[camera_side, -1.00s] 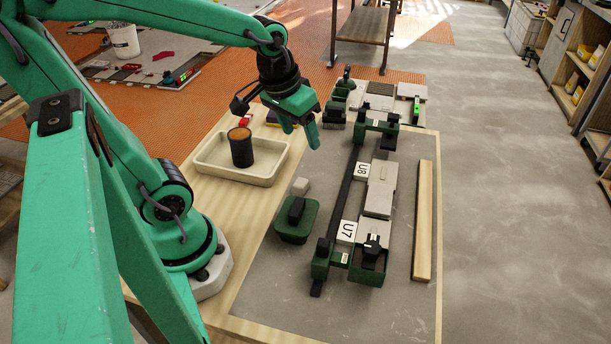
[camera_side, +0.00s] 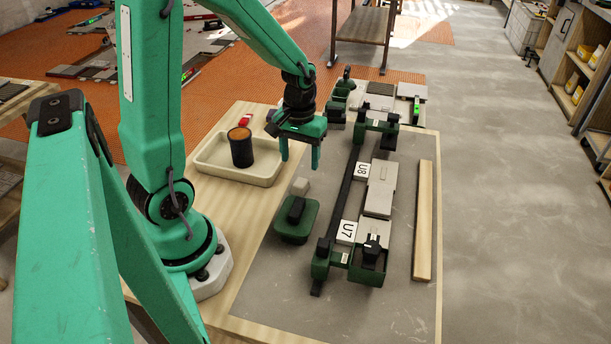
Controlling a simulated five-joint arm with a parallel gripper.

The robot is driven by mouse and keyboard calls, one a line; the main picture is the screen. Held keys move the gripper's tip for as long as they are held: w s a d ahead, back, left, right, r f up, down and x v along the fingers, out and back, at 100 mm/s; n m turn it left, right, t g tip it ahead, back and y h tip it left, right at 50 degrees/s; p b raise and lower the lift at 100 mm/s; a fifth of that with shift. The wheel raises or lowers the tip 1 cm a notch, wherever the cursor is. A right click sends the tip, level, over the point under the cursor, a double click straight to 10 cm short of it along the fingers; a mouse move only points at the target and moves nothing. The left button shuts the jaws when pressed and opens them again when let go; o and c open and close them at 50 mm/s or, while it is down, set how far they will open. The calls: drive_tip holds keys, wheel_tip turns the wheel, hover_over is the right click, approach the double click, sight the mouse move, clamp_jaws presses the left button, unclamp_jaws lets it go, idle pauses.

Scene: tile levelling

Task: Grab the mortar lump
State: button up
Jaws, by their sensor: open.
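A small pale grey lump (camera_side: 301,186), which looks like the mortar lump, rests on the grey board beside a dark green block with a black handle (camera_side: 295,222). My gripper (camera_side: 300,155) points down with its two green fingers spread and nothing between them. In this view it appears just above and behind the lump, apart from it. Its exact height over the board cannot be told. The lump is in full view.
A cream tray (camera_side: 202,163) with a dark, orange-topped cup (camera_side: 241,148) stands to the left. A green frame with a dark rail (camera_side: 344,195) and labels U8 and U7 lies to the right, beside pale tiles (camera_side: 379,198). A wooden strip (camera_side: 424,220) lies farther right.

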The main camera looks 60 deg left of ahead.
sight(300, 182)
drive_tip(key=shift+f, duration=1.35)
drive_tip(key=shift+s+d+f, duration=0.1)
drive_tip(key=shift+d+f, duration=0.05)
drive_tip(key=shift+f, duration=2.4)
drive_tip(key=c, duration=1.1)
drive_tip(key=shift+r, duration=0.2)
